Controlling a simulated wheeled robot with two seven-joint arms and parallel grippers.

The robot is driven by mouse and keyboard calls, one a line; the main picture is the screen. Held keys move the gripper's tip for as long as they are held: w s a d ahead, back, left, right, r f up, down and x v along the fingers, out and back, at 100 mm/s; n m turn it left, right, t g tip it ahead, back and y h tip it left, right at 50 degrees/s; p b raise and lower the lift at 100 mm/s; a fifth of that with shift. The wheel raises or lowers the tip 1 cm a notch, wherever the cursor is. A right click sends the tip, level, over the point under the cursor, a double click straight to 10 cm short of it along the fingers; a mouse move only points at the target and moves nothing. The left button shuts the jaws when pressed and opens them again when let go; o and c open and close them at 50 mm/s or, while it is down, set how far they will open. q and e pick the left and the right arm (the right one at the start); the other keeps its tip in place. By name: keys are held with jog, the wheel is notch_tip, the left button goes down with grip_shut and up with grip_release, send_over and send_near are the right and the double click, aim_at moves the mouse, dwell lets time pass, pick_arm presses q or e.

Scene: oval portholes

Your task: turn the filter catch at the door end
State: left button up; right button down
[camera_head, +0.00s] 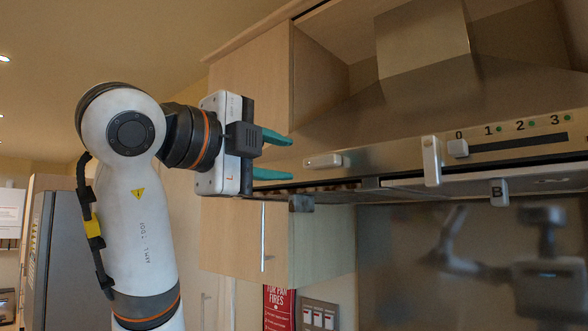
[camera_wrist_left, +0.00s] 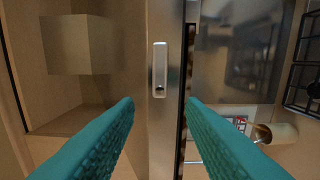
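The steel extractor hood (camera_head: 380,143) runs across the head view. A pale horizontal catch (camera_head: 323,161) lies on its front strip near the left end. It also shows in the left wrist view (camera_wrist_left: 160,70), lengthwise, with a dark spot at its lower end. A second catch (camera_head: 431,161) stands upright farther right. A third tab, marked B (camera_head: 498,192), hangs under the hood edge. No door is clearly marked in the frames. My left gripper (camera_head: 285,156) is open and empty, its teal fingers left of the horizontal catch and apart from it. My right gripper is not in view.
A slider (camera_head: 457,148) with marks 0 to 3 and green dots is on the hood front. Wooden cupboards (camera_head: 320,235) are beside and below my gripper. A red notice (camera_head: 279,305) and switches (camera_head: 319,315) are on the wall. The steel splashback (camera_head: 400,270) shows blurred reflections.

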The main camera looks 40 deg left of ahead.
pick_arm(q)
jog(key=s+b, duration=0.1)
jog(key=s, duration=0.6)
jog(key=shift+s+a, duration=0.15)
jog(key=shift+a, duration=0.15)
